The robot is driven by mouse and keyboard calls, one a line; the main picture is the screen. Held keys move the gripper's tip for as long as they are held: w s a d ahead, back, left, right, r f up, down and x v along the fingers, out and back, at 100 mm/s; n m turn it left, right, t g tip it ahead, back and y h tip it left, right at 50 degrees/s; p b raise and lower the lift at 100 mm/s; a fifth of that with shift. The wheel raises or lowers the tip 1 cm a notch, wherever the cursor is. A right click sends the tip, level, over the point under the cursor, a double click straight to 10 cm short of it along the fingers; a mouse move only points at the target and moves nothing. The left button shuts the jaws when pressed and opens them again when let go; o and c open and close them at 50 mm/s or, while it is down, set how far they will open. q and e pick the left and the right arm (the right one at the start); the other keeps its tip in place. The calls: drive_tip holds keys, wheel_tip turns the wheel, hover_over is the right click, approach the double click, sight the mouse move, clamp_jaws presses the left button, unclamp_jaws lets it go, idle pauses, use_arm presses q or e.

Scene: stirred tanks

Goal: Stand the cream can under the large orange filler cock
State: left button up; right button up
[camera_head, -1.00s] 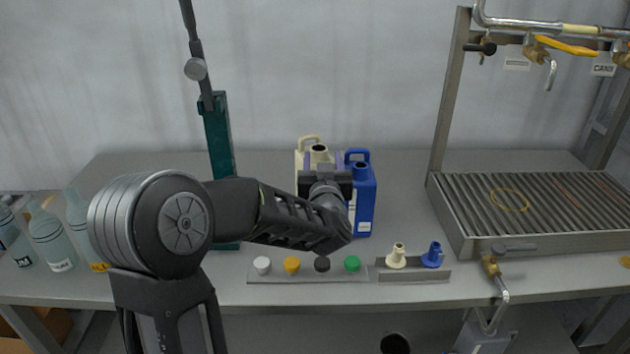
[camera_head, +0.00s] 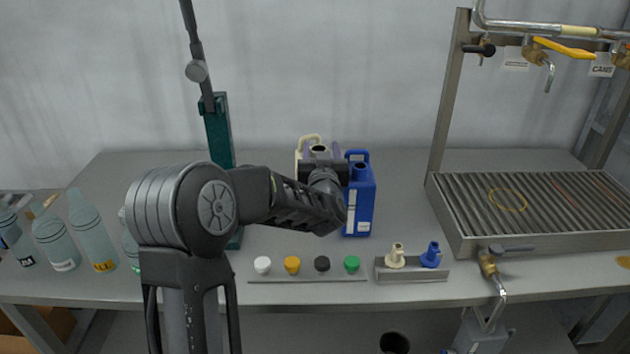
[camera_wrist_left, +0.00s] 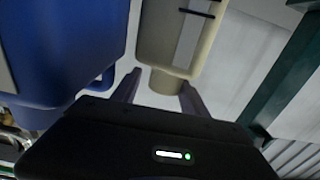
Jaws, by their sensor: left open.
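The cream can (camera_head: 300,152) stands at the back middle of the bench, mostly hidden behind my left gripper (camera_head: 324,170) and the blue can (camera_head: 360,205). In the left wrist view the cream can (camera_wrist_left: 178,45) is straight ahead. Its short round part lies at the gap between the fingertips of my open left gripper (camera_wrist_left: 160,88); I cannot tell whether they touch it. The blue can (camera_wrist_left: 65,45) is close on the left there. The large orange filler cock (camera_head: 565,47) hangs from the pipe at upper right, above the slatted drain tray (camera_head: 476,228). My right gripper is not in view.
An orange ring (camera_head: 508,200) marks the empty tray. Several coloured caps (camera_head: 292,265) and a rack with cream (camera_head: 396,256) and blue (camera_head: 431,255) spouts line the front edge. A green stand (camera_head: 219,135) is left of the cans; bottles (camera_head: 90,230) stand at far left.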

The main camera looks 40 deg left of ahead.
use_arm(q)
drive_tip(key=shift+c, duration=0.3)
clamp_jaws()
idle(0.4)
idle(0.3)
